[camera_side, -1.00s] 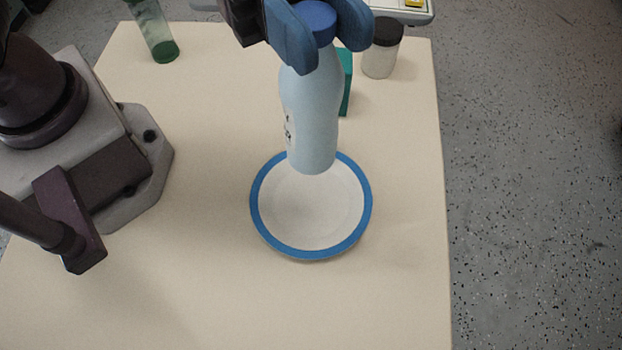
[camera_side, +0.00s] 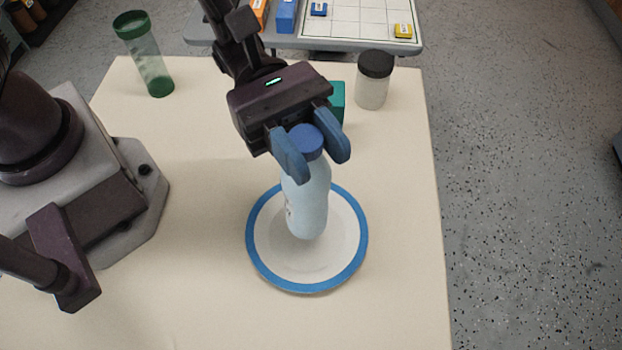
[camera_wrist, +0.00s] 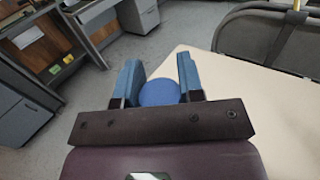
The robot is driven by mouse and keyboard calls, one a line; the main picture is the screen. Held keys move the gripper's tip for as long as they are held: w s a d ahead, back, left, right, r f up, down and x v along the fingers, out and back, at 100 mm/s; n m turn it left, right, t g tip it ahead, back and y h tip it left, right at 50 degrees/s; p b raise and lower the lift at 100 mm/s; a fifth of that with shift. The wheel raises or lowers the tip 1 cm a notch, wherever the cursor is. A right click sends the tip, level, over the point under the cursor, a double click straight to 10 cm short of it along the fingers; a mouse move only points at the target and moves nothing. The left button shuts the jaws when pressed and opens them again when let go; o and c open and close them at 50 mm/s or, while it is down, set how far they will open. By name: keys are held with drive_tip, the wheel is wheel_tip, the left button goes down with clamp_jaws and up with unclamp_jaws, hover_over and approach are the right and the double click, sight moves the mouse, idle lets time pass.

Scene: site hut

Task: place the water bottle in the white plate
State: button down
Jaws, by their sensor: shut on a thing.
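The water bottle (camera_side: 307,205) is light blue with a blue cap and stands about upright over the middle of the plate. I cannot tell whether its base touches the plate. The white plate (camera_side: 270,264) has a blue rim and lies on the cream table. My gripper (camera_side: 311,158) is shut on the bottle near its cap, with one blue finger on each side. In the wrist view the round blue cap (camera_wrist: 160,92) shows between the fingers; the bottle's body is hidden there.
A clear jar with a dark lid (camera_side: 373,82) and a teal block (camera_side: 337,101) stand behind the plate. A green-based clear tumbler (camera_side: 146,58) stands at the back left. A grey table (camera_side: 348,42) with a grid and small blocks is beyond. The table's front right is clear.

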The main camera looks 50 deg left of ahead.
sight(317, 182)
drive_tip(key=shift+f, duration=2.2)
drive_tip(key=c, duration=0.7)
unclamp_jaws()
drive_tip(key=shift+f, duration=0.1)
drive_tip(key=w+a, duration=0.2)
drive_tip(key=a, duration=1)
drive_tip(key=s+a+r+m+t+y, duration=0.2)
drive_tip(key=a+r+m+y, duration=0.3)
drive_tip(key=r+y, duration=0.1)
drive_tip(key=s+a+r+m+t+y, duration=0.2)
drive_tip(key=a+r+m+t+y, duration=0.1)
drive_tip(key=a+r+m+y, duration=0.2)
drive_tip(key=s+a+r+m+t+y, duration=0.2)
drive_tip(key=a+r+m+t+y, duration=0.1)
drive_tip(key=a+r+m+y, duration=0.3)
drive_tip(key=shift+s+a+r+y, duration=0.1)
drive_tip(key=shift+a+r+y, duration=0.2)
drive_tip(key=shift+y, duration=0.1)
